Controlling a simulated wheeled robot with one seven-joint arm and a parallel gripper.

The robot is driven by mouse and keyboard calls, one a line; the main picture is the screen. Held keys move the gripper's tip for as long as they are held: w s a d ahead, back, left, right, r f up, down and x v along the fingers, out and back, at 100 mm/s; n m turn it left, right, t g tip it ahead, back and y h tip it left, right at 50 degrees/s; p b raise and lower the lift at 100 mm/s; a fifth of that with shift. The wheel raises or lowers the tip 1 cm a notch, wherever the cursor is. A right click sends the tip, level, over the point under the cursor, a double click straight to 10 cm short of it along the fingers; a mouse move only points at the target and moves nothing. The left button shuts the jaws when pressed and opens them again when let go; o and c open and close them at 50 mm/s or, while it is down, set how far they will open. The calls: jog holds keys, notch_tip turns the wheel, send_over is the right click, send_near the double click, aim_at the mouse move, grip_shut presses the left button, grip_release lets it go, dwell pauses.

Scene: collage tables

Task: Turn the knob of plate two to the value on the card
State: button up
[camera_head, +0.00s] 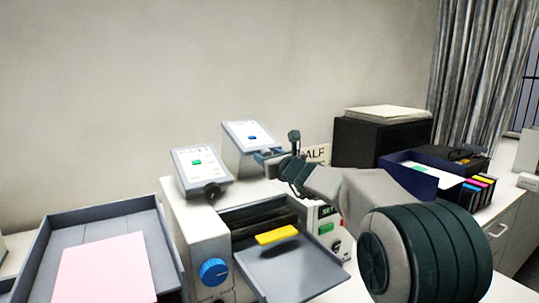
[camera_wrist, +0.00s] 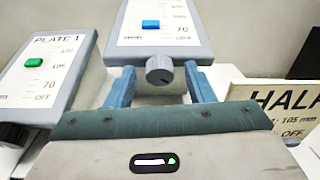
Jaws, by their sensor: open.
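The panel of plate two (camera_wrist: 124,39) is a tilted white face in a grey frame with a blue marker (camera_wrist: 150,24) beside a printed scale. In the wrist view the marker is roughly level with the 70 label. Its round grey knob (camera_wrist: 159,70) sits at the panel's lower edge. My gripper (camera_wrist: 161,88) is open, its blue fingers on either side of the knob with gaps visible. In the head view my gripper (camera_head: 268,157) is in front of this panel (camera_head: 248,135). The card (camera_wrist: 283,105) at right reads "HALF", with "105 mm" and "OFF" below, partly cut off.
The Plate 1 panel (camera_wrist: 48,75), with a green marker and black knob, stands close on the left. The machine has a blue knob (camera_head: 213,271) and a tray with a yellow bar (camera_head: 277,234). A paper tray (camera_head: 35,245) is left; a black box (camera_head: 375,143) is right.

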jog(key=c, duration=1)
jog(key=shift+f+b, duration=0.15)
jog(key=shift+b, duration=0.65)
jog(key=shift+f+b, duration=0.1)
jog(key=shift+b, duration=0.4)
jog(key=n+h+b, duration=0.1)
jog(key=n+b, duration=0.1)
jog(key=b, duration=0.3)
jog(key=shift+s+a+f+t+b, duration=0.1)
jog(key=shift+f+t+b, duration=0.05)
jog(key=shift+t+b, duration=0.2)
jog(key=n+t+h+b, duration=0.1)
jog(key=b, duration=0.3)
jog(key=shift+n+b, duration=0.3)
jog(key=n+t+b, duration=0.1)
jog(key=b, duration=0.1)
jog(key=shift+a+r+h+b, duration=0.1)
jog(key=shift+r+h+b, duration=0.1)
jog(key=shift+h+b, duration=0.2)
jog(key=shift+r+n, duration=0.1)
jog(key=shift+n, duration=0.3)
